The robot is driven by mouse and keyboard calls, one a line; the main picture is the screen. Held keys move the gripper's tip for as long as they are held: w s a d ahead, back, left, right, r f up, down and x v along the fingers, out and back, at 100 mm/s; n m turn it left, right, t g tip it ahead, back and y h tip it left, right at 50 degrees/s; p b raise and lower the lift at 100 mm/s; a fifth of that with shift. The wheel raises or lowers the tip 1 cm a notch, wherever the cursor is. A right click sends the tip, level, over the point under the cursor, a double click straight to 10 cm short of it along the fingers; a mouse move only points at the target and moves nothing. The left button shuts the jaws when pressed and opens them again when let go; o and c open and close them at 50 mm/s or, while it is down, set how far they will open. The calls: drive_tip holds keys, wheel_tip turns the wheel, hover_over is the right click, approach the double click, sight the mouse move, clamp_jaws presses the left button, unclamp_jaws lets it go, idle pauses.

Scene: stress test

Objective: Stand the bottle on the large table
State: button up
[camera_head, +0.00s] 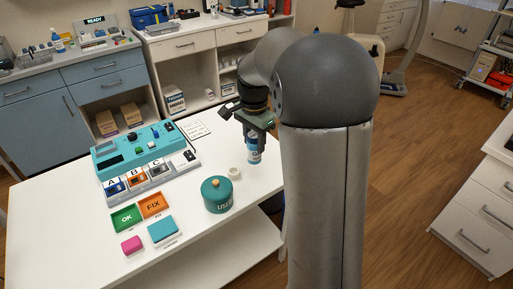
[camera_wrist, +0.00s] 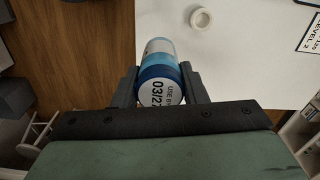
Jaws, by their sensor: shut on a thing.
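The bottle (camera_wrist: 160,72) is blue with a white label reading "USE BY 03/2…" on the end facing the wrist camera. My gripper (camera_wrist: 160,88) is shut on it, one finger on each side. In the head view the bottle (camera_head: 254,155) hangs upright below my gripper (camera_head: 252,135), near the right edge of the large white table (camera_head: 60,220). In the wrist view the bottle overlaps the table edge. I cannot tell whether its base touches the table. My arm hides part of the table's right side.
A small white ring (camera_head: 234,172) and a teal "USED" pot (camera_head: 217,195) stand near the bottle. A teal machine (camera_head: 135,148) with bins A, B, C is further left. OK (camera_head: 126,218) and FIX (camera_head: 153,205) trays lie in front. The table's front left is clear.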

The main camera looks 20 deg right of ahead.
drive_tip(key=shift+w+d+f+p, duration=0.35)
drive_tip(key=shift+w+d+f, duration=0.95)
drive_tip(key=shift+f, duration=0.6)
drive_tip(key=shift+w+d+f+p, duration=0.4)
drive_tip(key=shift+w+d+f, duration=0.85)
drive_tip(key=shift+f, duration=0.7)
drive_tip(key=shift+w+d+f+p, duration=0.35)
drive_tip(key=shift+w+d+f, duration=0.7)
drive_tip(key=shift+d+f, duration=0.65)
drive_tip(key=shift+a+f, duration=0.2)
drive_tip(key=shift+f, duration=0.1)
drive_tip(key=shift+f, duration=0.15)
drive_tip(key=o, duration=1.1)
